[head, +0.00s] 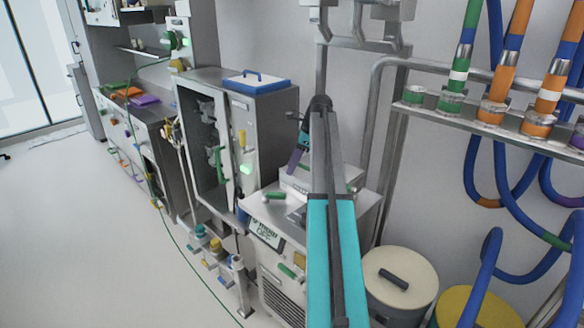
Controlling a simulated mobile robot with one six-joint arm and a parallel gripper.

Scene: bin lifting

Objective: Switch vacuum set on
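A low grey cabinet (267,262) stands at the middle bottom with a vent grille on its front. A dark sign (266,233) on its upper front has pale green lettering, partly legible and seeming to read "OFF". A green handle or knob (274,195) sits on the cabinet top, and another green part (287,271) is lower on its front. I cannot tell which one is the vacuum set's switch. My arm crosses the middle and bends down behind its elbow. My gripper (292,164) seems to be the small dark and purple end above the cabinet top; its fingers are unclear.
A tall glass-door cabinet (262,125) with a blue-rimmed tray (256,82) on top stands to the left. Pipes and blue hoses (506,190) fill the right side. A lidded drum (400,280) stands at lower right. The floor (90,235) at left is clear except for a thin green cable.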

